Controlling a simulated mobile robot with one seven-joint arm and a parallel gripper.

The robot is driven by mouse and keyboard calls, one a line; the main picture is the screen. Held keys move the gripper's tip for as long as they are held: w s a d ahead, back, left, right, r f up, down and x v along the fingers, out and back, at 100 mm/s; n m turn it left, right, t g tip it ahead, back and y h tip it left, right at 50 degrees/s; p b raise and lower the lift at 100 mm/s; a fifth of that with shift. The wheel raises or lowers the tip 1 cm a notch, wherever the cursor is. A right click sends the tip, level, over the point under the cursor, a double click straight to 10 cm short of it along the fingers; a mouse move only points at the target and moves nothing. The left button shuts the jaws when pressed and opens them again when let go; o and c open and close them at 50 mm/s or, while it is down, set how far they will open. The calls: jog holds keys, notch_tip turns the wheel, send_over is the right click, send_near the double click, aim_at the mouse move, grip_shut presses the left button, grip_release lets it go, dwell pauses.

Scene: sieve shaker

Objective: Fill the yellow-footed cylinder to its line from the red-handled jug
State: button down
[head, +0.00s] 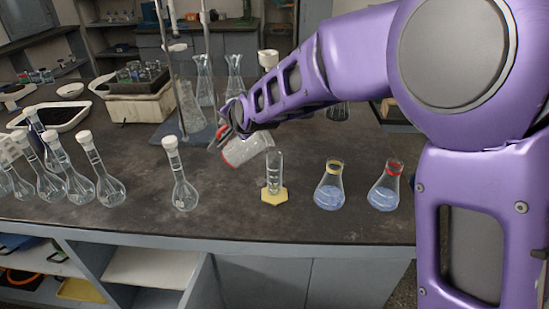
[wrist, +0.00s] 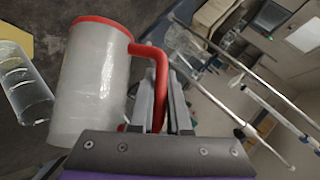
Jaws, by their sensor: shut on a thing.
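The jug (head: 247,149) is whitish and translucent, with a red rim and red handle. It is held tilted above the bench, just left of and above the cylinder. My gripper (head: 232,126) is shut on its red handle (wrist: 158,75), as the wrist view shows beside the jug's body (wrist: 92,85). The clear graduated cylinder (head: 274,172) stands upright on its yellow foot (head: 274,197). It also shows at the left edge of the wrist view (wrist: 24,85). I cannot make out a stream, the line or the liquid level in the cylinder.
Right of the cylinder stand a yellow-banded flask (head: 329,190) and a red-banded flask (head: 384,190), both with bluish liquid. A stoppered volumetric flask (head: 180,180) stands to the left, with several more beyond. Retort stands (head: 181,75) and glassware are behind. The front bench between is clear.

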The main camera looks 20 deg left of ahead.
jog(key=shift+a, duration=0.15)
jog(key=shift+s+a+f+h+p, duration=0.1)
jog(key=shift+a+f+h+p, duration=0.05)
jog(key=shift+f+h+p, duration=0.2)
jog(key=a+f+n+h+p, duration=0.1)
jog(key=p, duration=0.3)
jog(key=shift+s+f, duration=0.1)
jog(key=shift+f, duration=0.15)
jog(key=shift+a+f+n+h+p, duration=0.8)
jog(key=shift+a+f+h+p, duration=0.55)
jog(key=shift+f+p, duration=1.4)
notch_tip(320, 180, up, 6)
jog(key=s+a+n+t+h, duration=0.1)
jog(key=a+h, duration=0.1)
jog(key=h, duration=0.1)
jog(key=shift+n, duration=0.3)
jog(key=shift+s, duration=0.1)
